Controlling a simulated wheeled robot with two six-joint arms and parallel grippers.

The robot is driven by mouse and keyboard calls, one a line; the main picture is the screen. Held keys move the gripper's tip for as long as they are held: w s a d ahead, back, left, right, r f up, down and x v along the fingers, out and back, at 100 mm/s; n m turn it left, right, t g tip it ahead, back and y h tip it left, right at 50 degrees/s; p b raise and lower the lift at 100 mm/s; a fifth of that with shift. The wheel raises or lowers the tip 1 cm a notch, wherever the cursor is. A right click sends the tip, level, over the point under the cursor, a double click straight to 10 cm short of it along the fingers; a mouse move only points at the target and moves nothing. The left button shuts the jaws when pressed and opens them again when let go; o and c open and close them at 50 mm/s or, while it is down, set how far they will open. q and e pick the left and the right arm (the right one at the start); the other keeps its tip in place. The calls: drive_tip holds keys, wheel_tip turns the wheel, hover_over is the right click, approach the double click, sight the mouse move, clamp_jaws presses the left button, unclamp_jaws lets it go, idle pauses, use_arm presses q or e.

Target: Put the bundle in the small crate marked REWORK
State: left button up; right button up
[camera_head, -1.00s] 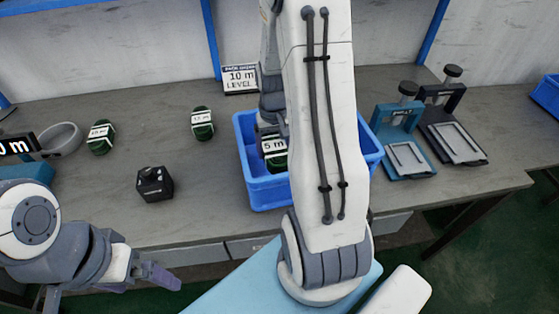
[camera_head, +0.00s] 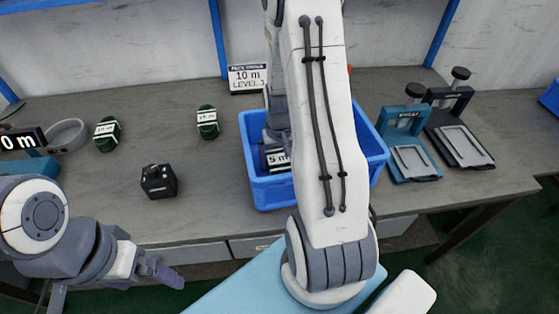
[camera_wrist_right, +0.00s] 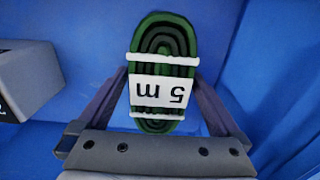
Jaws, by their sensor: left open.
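A dark green coiled bundle with a white "5 m" label (camera_head: 278,160) is low inside a blue crate (camera_head: 275,193) on the bench. It fills the middle of the right wrist view (camera_wrist_right: 164,70). My right gripper (camera_wrist_right: 163,85) has a finger along each side of this bundle, close against it, inside the crate. In the head view my right arm hides those fingers and part of the crate. No REWORK marking is legible on the crate. My left gripper (camera_head: 158,273) is open and empty, low in front of the bench at the left.
Two more green bundles (camera_head: 107,134) (camera_head: 207,122) lie on the bench. Teal (camera_head: 410,150) and black (camera_head: 460,135) fixtures stand right. A grey block (camera_wrist_right: 27,78) shows beside the bundle.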

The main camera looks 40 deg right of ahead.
sight(279, 159)
wheel_tip(279, 159, up, 12)
drive_tip(key=shift+r+p, duration=0.15)
drive_tip(key=shift+p, duration=0.25)
idle(0.7)
